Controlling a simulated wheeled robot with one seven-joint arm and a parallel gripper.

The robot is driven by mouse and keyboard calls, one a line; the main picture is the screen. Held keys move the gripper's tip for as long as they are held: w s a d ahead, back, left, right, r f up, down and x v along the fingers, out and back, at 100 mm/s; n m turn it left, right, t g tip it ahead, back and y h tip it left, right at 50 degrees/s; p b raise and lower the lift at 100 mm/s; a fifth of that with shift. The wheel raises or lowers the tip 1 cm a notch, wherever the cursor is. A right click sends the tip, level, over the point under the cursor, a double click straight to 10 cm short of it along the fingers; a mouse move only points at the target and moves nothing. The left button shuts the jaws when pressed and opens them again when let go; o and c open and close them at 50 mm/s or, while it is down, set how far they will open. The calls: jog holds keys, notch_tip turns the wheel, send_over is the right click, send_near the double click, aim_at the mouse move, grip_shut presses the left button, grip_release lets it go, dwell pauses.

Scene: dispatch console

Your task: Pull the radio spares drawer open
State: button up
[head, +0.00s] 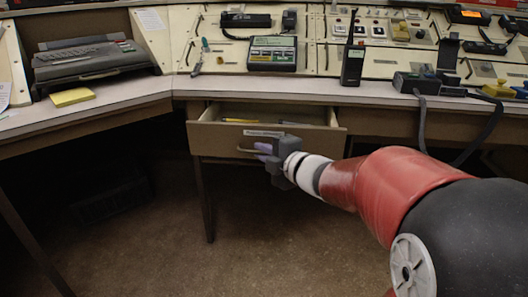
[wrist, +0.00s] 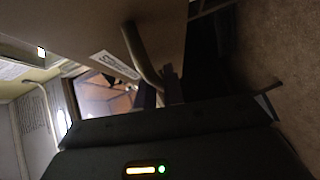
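The drawer (head: 222,139) under the console desk stands partly open, its inside showing from above. Its front has a white label, too small to read surely, and a curved bar handle (head: 246,150). My gripper (head: 263,149) is at the handle, right of the middle of the drawer front. In the wrist view the handle (wrist: 141,55) runs down between my two dark fingers (wrist: 160,94), which look closed around its lower end. The drawer front (wrist: 165,35) fills the upper middle there. The exact contact is dark and partly hidden.
A yellow pencil-like item (head: 240,120) lies inside the drawer. A desk leg (head: 204,200) stands below left. The floor in front is clear.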

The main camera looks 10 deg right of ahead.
jog(key=shift+o, duration=0.6)
jog(key=shift+s+d, duration=0.2)
jog(key=shift+s, duration=0.1)
jog(key=p+v, duration=0.1)
jog(key=v, duration=0.6)
jog(key=shift+s, duration=0.1)
